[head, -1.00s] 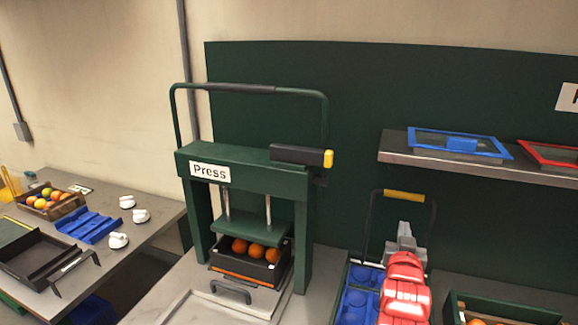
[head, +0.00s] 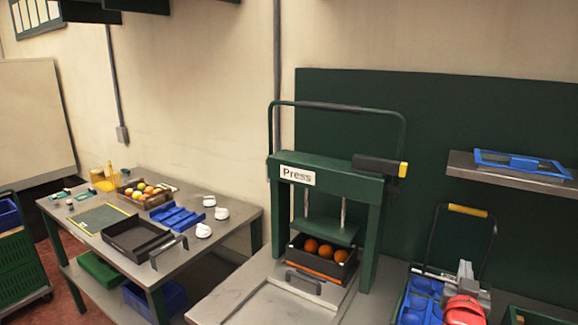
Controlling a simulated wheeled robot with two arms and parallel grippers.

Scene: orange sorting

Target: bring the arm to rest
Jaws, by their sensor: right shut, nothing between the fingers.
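My right gripper (head: 464,268), grey on a red arm, is at the lower right of the head view. It is shut with nothing in it and overlaps the right side of a dark carrier with a yellow-gripped handle (head: 468,211). Its fingertips show small, and the arm hides part of the carrier. My left gripper is not in view. The green press (head: 332,176) stands left of the right gripper, clear of it. A black box (head: 340,273) with several oranges sits under its plate.
A blue tray (head: 418,302) lies in the carrier, beside the gripper. A grey shelf (head: 500,177) with a blue-framed tray (head: 520,163) juts out above right. The side table (head: 215,243) at left bears a black tray (head: 135,238), a fruit crate (head: 147,201) and white cups.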

